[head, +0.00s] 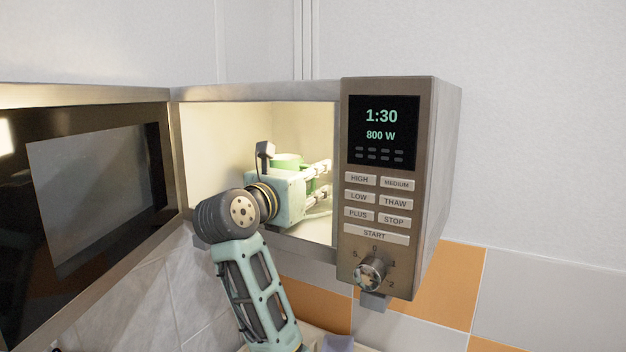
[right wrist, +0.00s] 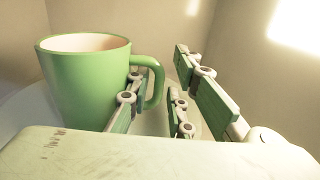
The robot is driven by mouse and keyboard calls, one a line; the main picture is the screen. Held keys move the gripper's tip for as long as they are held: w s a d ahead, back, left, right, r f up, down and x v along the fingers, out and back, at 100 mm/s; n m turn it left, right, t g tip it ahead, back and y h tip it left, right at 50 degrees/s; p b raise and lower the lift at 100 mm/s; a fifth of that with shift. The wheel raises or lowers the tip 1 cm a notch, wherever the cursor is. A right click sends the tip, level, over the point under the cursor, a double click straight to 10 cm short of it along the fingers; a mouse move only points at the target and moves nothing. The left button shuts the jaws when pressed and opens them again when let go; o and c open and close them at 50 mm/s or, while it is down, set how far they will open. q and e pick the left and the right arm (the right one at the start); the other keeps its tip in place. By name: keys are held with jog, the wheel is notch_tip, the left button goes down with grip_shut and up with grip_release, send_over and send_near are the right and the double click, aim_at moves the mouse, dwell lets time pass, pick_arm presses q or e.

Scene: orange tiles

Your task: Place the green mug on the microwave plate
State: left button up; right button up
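The green mug (right wrist: 85,85) stands upright inside the microwave, its handle (right wrist: 154,85) turned toward my right gripper. In the head view only a bit of the mug (head: 287,160) shows behind the gripper. A pale round surface that looks like the microwave plate (right wrist: 16,108) shows beside the mug; the mug appears to rest on it, though its base is hidden. My right gripper (right wrist: 178,95) is inside the microwave with its fingers spread. One finger is close to the handle; I cannot tell if it touches. My left gripper is out of view.
The microwave door (head: 95,190) stands open at the left. The control panel (head: 385,190) borders the opening on the right. The inner walls are close around my right gripper. An orange and white tiled wall (head: 450,285) lies below.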

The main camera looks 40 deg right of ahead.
dwell(0.3)
jog(key=shift+r, duration=0.3)
jog(key=a+b, duration=0.2)
jog(key=s+a+f+b, duration=0.1)
jog(key=a, duration=0.1)
jog(key=b+v, duration=0.1)
jog(key=v, duration=0.2)
jog(key=b+v, duration=0.2)
jog(key=v, duration=0.2)
jog(key=shift+r, duration=0.25)
jog(key=shift+s+a+r+b, duration=0.15)
jog(key=shift+s+a+b, duration=0.1)
jog(key=shift+a+b, duration=0.15)
